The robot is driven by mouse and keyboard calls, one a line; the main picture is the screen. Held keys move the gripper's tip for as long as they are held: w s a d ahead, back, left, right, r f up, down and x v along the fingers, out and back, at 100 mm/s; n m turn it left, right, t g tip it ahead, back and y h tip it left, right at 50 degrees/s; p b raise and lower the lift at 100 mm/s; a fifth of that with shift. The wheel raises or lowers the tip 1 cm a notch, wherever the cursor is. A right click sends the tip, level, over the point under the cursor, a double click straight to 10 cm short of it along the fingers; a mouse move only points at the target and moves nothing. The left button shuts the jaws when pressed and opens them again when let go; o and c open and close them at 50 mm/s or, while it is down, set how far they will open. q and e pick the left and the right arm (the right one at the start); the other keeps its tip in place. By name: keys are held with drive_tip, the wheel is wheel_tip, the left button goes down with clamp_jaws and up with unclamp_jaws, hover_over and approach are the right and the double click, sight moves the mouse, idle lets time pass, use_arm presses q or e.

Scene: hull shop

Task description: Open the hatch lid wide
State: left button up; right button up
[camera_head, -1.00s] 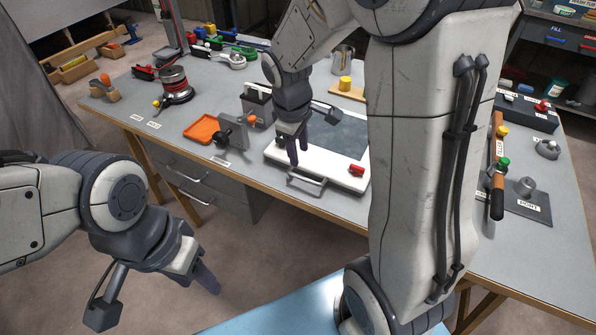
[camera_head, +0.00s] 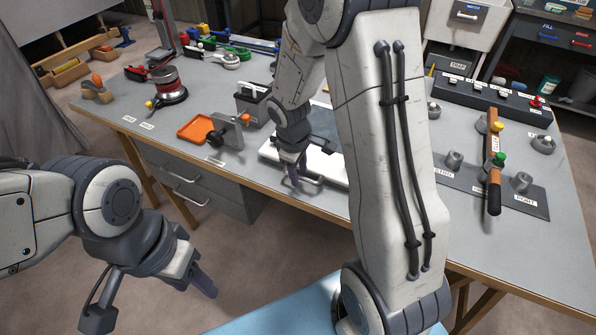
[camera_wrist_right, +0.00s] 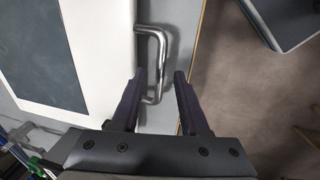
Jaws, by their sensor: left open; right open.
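The hatch lid (camera_head: 330,165), a white frame around a dark panel, lies flat at the bench's front edge, partly hidden behind my right arm. It also shows at the left of the right wrist view (camera_wrist_right: 100,50). Its metal bar handle (camera_wrist_right: 158,50) sticks out from the front edge. My right gripper (camera_head: 293,180) is at the handle. In the right wrist view its open fingers (camera_wrist_right: 160,76) stand on either side of the handle's near part, with gaps visible. My left gripper (camera_head: 205,285) is empty and open over the floor, away from the bench.
An orange tray (camera_head: 195,128) and a grey clamp-like block with an orange knob (camera_head: 228,130) stand left of the lid. A wooden-handled lever (camera_head: 494,165) stands at the right on a grey plate. Drawers (camera_head: 190,180) are under the bench.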

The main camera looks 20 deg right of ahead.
clamp_jaws()
idle(1.4)
